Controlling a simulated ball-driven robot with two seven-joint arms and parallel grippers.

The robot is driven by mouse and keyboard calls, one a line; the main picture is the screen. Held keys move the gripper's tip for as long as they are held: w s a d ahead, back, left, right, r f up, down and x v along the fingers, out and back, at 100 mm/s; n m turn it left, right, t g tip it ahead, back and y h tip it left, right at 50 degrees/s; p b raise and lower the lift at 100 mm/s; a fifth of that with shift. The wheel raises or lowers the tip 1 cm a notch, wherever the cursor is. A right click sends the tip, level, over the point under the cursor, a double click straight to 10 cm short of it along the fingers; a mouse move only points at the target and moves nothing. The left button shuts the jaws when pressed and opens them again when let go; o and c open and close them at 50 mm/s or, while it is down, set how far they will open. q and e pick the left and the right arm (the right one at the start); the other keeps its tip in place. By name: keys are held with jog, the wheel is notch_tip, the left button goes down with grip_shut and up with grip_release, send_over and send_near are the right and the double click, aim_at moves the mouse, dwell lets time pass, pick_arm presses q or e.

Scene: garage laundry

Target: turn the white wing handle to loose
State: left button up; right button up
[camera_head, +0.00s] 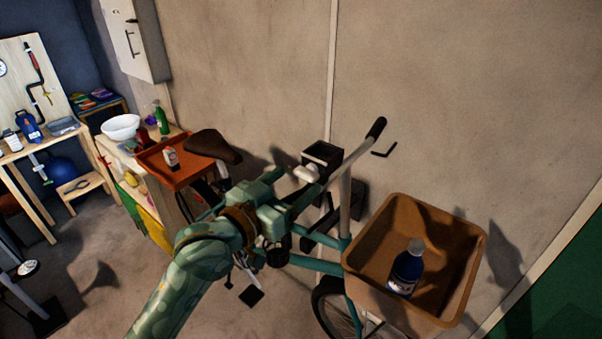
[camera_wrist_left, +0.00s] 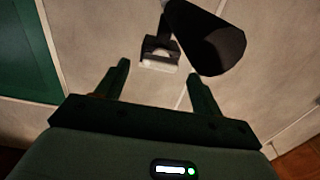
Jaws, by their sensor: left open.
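The white wing handle (camera_head: 306,174) sits at the front of a dark bracket beside the bicycle. In the left wrist view it is a pale piece (camera_wrist_left: 160,60) on a dark mount, just beyond the fingertips and roughly between them. My left gripper (camera_head: 296,186) comes in from the lower left and is open, with its fingers pointing toward the handle. In the left wrist view, its two dark fingers (camera_wrist_left: 158,82) are apart with nothing between them. Contact with the handle does not show. My right gripper is not in view.
A dark open box (camera_head: 322,157) is just above the handle; a dark cylinder (camera_wrist_left: 210,42) is close by in the wrist view. The bicycle handlebar (camera_head: 361,146) and a brown basket (camera_head: 455,222) with a blue bottle (camera_head: 406,270) stand to the right. A wall (camera_head: 430,70) is behind.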

aim_at(302, 176)
pick_arm(q)
jog(key=shift+x, duration=1.7)
jog(key=shift+s, duration=0.1)
jog(key=shift+a, duration=0.1)
jog(key=c, duration=1)
jog(key=shift+r+p, duration=0.15)
jog(key=shift+p, duration=0.25)
jog(key=n+p, duration=0.5)
jog(key=p, duration=0.2)
jog(key=shift+r, duration=0.15)
jog(key=shift+f+n+p, duration=0.2)
jog(key=shift+n+p, duration=0.2)
jog(key=shift+f, duration=0.1)
jog(key=o, duration=1)
